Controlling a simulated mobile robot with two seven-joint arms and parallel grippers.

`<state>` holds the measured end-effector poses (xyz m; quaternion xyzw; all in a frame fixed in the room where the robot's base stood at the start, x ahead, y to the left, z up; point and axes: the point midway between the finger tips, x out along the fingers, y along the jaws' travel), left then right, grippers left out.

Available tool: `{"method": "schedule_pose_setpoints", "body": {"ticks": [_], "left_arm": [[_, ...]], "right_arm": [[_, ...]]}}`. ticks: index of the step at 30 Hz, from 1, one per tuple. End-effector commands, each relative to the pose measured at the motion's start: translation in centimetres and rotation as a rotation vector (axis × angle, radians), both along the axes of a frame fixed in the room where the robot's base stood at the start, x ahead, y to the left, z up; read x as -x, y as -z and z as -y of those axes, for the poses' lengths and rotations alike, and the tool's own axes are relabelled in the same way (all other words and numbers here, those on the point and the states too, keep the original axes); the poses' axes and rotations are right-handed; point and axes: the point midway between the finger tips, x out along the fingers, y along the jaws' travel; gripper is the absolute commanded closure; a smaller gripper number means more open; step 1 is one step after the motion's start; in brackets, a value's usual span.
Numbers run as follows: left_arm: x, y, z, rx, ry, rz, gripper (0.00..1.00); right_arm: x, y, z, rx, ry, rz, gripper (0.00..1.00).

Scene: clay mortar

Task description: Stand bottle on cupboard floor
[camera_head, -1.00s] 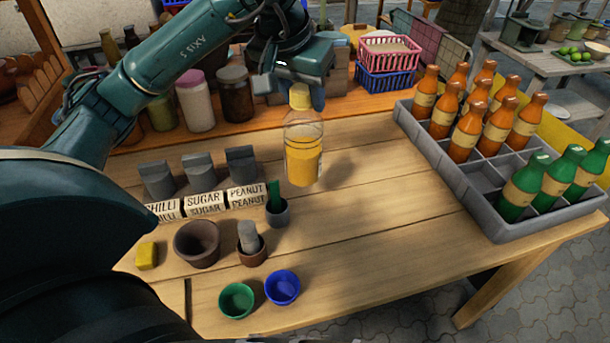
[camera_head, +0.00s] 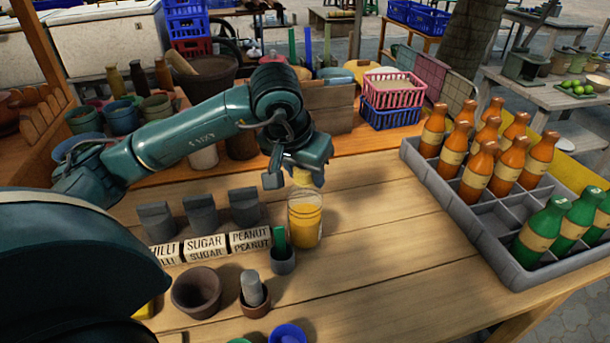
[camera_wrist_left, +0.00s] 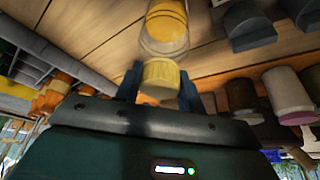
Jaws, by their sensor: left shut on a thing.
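The bottle (camera_head: 305,218) is clear with yellow contents and a yellow cap, and it hangs upright below my left gripper (camera_head: 301,177). The gripper is shut on the cap, which shows between the two fingers in the left wrist view (camera_wrist_left: 160,80). The bottle's body (camera_wrist_left: 165,30) points away from the fingers there. In the head view the bottle is over the wooden table, right of the peanut label; I cannot tell whether its base touches the tabletop. No cupboard can be made out clearly. My right gripper is out of view.
A grey crate (camera_head: 478,228) with orange and green bottles stands at right. Label blocks (camera_head: 205,247), a brown pot (camera_head: 197,292) and small cups stand at left and front. Pink (camera_head: 394,90) and blue baskets stand behind. The table's middle right (camera_head: 395,230) is clear.

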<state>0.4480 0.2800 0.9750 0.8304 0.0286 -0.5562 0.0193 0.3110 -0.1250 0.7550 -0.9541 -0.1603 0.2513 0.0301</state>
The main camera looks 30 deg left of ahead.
Motion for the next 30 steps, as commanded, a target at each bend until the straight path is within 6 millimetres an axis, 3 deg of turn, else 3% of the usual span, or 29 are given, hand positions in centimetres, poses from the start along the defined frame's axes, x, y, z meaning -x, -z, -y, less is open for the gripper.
{"method": "schedule_pose_setpoints", "body": {"ticks": [14,15,22,30], "left_arm": [[-0.05,1.27,-0.01,0.000,0.000,0.004,1.00],[-0.02,1.10,-0.01,0.000,0.000,0.002,0.58],[-0.01,1.09,0.00,0.000,0.000,0.002,0.40],[-0.01,0.88,0.01,0.000,0.000,0.002,0.40]], "right_arm": [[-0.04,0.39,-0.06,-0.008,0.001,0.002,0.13],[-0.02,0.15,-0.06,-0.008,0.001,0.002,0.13],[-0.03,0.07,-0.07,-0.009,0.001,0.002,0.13],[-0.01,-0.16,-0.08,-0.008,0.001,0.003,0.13]]}}
